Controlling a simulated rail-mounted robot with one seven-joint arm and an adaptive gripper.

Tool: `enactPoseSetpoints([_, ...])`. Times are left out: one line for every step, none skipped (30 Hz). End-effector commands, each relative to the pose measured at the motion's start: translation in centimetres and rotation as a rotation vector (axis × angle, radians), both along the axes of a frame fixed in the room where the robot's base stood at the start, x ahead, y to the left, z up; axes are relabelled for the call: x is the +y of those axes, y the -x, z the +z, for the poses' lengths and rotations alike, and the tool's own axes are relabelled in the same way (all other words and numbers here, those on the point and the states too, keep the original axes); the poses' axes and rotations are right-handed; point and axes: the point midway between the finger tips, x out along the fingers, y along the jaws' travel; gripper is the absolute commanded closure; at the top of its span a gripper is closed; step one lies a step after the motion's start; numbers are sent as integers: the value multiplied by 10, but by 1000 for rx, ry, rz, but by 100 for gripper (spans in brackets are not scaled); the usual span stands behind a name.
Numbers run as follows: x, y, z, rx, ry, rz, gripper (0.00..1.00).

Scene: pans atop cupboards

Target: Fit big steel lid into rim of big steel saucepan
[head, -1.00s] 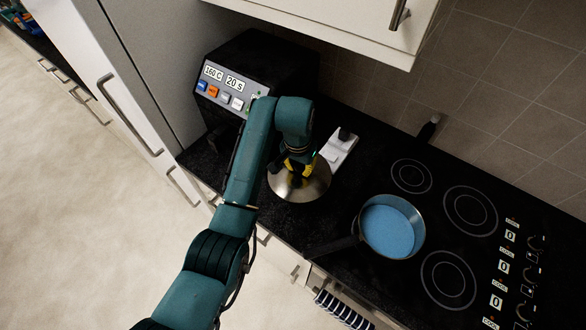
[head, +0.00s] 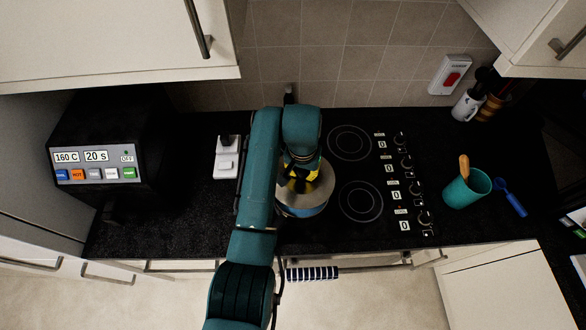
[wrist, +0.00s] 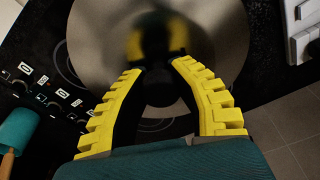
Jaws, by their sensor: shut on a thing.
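My gripper (head: 298,183) is over the left side of the hob, shut on the knob of the big steel lid (head: 318,194). In the wrist view the lid (wrist: 95,30) is a broad steel disc beyond the yellow-padded fingers of my gripper (wrist: 157,68); the knob is dark and blurred between them. The big steel saucepan (head: 305,213) is mostly hidden under the lid; only a bluish strip of its near side shows in the head view. The lid overlaps the saucepan, but I cannot tell whether it touches the rim. The saucepan's handle is hidden.
Hob rings (head: 361,201) and knobs (head: 407,190) lie to the right. A white switch plate (head: 226,160) and black appliance (head: 115,150) are left, with bare counter (head: 190,215) between. Wall cupboards hang above.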

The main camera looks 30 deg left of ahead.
Motion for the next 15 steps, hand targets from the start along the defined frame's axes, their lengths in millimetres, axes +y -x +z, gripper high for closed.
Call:
enactPoseSetpoints([0, 0, 0, -1, 0, 0, 100])
enactPoseSetpoints([0, 0, 0, -1, 0, 0, 100])
enactPoseSetpoints([0, 0, 1, -1, 2, 0, 100])
enactPoseSetpoints([0, 0, 0, -2, 4, -1, 100])
enactPoseSetpoints([0, 0, 0, -2, 6, -3, 100])
enactPoseSetpoints([0, 0, -2, -2, 5, -3, 100])
enactPoseSetpoints([0, 0, -4, -1, 6, -3, 100])
enactPoseSetpoints([0, 0, -6, -1, 6, -3, 100])
enactPoseSetpoints([0, 0, -9, -1, 6, -3, 100])
enactPoseSetpoints([0, 0, -12, -1, 6, -3, 100])
enactPoseSetpoints([0, 0, -14, -1, 6, -3, 100])
enactPoseSetpoints([0, 0, -19, -2, 5, -2, 100])
enactPoseSetpoints([0, 0, -22, -1, 6, -2, 100])
enactPoseSetpoints([0, 1, -25, -1, 6, -2, 100])
enactPoseSetpoints([0, 1, -30, 0, 6, -2, 100])
